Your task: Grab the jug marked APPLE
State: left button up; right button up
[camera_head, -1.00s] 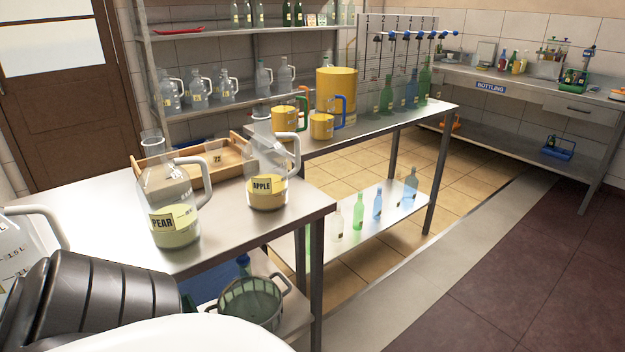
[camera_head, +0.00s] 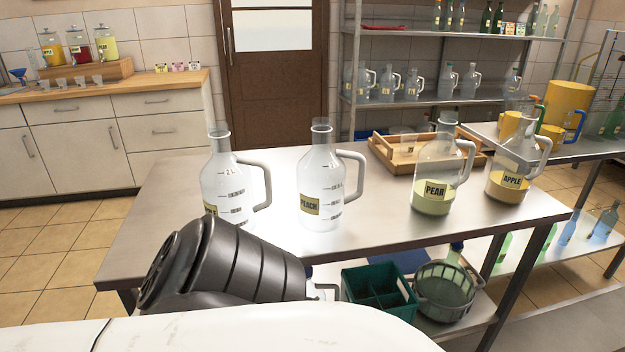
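Neither gripper's fingers show.
A wooden tray (camera_head: 387,151) lies behind the PEAR jug. A green crate (camera_head: 379,291) and a grey-green basket (camera_head: 446,290) sit on the lower shelf. Shelves with several jugs stand behind. A counter (camera_head: 110,98) with drink dispensers is at the back left.

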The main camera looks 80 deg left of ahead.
aim_at(225, 181)
jog(key=k, duration=1.05)
jog(key=u, duration=2.05)
